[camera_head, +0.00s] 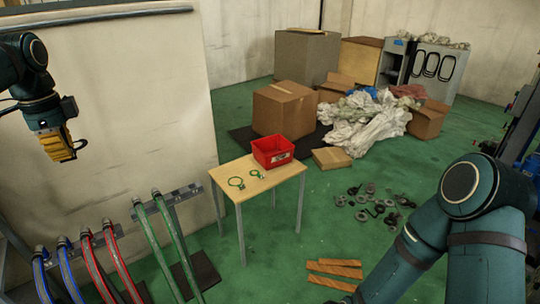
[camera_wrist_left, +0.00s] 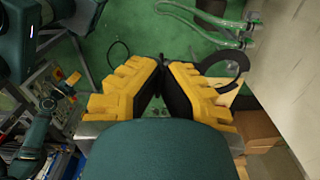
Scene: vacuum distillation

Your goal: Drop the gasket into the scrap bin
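My left gripper (camera_head: 62,148) hangs at the left of the head view, high in front of the pale wall and well away from the table. In the left wrist view its yellow fingers (camera_wrist_left: 161,72) come together at the tips. A black ring, the gasket (camera_wrist_left: 244,61), sticks out beside the right finger and looks pinched there; part is hidden behind that finger. A dark curve of it shows at the fingertips in the head view (camera_head: 80,145). The red bin (camera_head: 272,152) stands on the small wooden table. My right gripper is outside the head view; yellow parts at the wrist view's left may be it.
Blue, red and green hoses (camera_head: 165,235) stand on a rack between my left gripper and the table. Boxes, plastic sheeting, dark scrap parts and wooden pieces lie on the green floor.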

